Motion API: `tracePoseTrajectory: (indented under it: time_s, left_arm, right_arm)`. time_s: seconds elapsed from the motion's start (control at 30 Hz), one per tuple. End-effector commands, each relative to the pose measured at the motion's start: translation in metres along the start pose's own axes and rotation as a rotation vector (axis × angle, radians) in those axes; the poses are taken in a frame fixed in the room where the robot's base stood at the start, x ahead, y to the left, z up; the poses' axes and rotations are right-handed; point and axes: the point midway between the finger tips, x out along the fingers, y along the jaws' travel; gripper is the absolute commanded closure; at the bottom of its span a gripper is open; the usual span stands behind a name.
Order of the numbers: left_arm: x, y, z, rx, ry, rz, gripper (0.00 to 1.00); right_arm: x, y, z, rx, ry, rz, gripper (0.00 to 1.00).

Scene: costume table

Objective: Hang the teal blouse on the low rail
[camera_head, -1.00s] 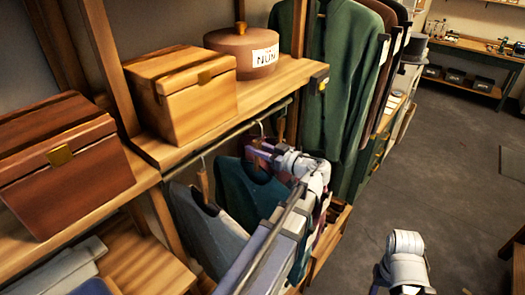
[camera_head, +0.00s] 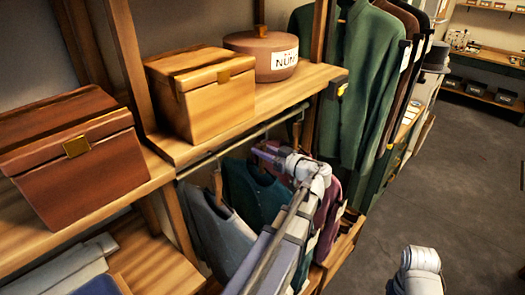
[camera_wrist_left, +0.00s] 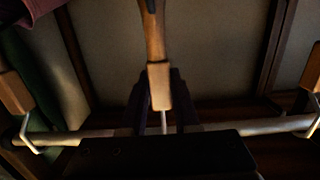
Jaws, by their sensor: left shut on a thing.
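The teal blouse (camera_head: 243,187) hangs upright below the low rail (camera_head: 232,146), between a grey-blue garment and a purple one. My left arm reaches in front of it and hides part of it. In the left wrist view my left gripper (camera_wrist_left: 160,92) is shut on a wooden hanger (camera_wrist_left: 157,62). The hanger's thin metal hook is at the rail (camera_wrist_left: 225,128); my gripper's dark body hides part of it, so I cannot tell whether it rests on the rail. My right arm shows at the lower right of the head view, but its gripper is out of view.
The grey-blue garment (camera_head: 218,235) hangs close on the left, the purple garment (camera_head: 328,208) close on the right. Above the rail is a shelf with a wooden box (camera_head: 205,100) and a round box (camera_head: 262,60). Long green coats (camera_head: 350,90) hang beyond. The floor at right is clear.

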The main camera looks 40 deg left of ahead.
Motion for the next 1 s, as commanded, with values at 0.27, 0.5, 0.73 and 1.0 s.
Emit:
tracePoseTrajectory:
  time_s: [0.27, 0.5, 0.73, 1.0]
  left_arm:
    - [0.0, 0.0, 0.0, 0.0, 0.001, 0.0, 1.0]
    - [0.0, 0.0, 0.0, 0.0, 0.001, 0.0, 0.5]
    - [0.0, 0.0, 0.001, 0.0, 0.0, 0.0, 0.35]
    - [-0.011, 0.0, 0.0, 0.0, 0.0, 0.001, 0.35]
  right_arm:
    - [0.001, 0.0, 0.0, 0.0, 0.0, 0.0, 0.5]
    - [0.001, 0.0, 0.0, 0.0, 0.0, 0.0, 0.5]
    - [0.001, 0.0, 0.0, 0.0, 0.0, 0.0, 0.5]
    - [-0.001, 0.0, 0.0, 0.0, 0.0, 0.0, 0.5]
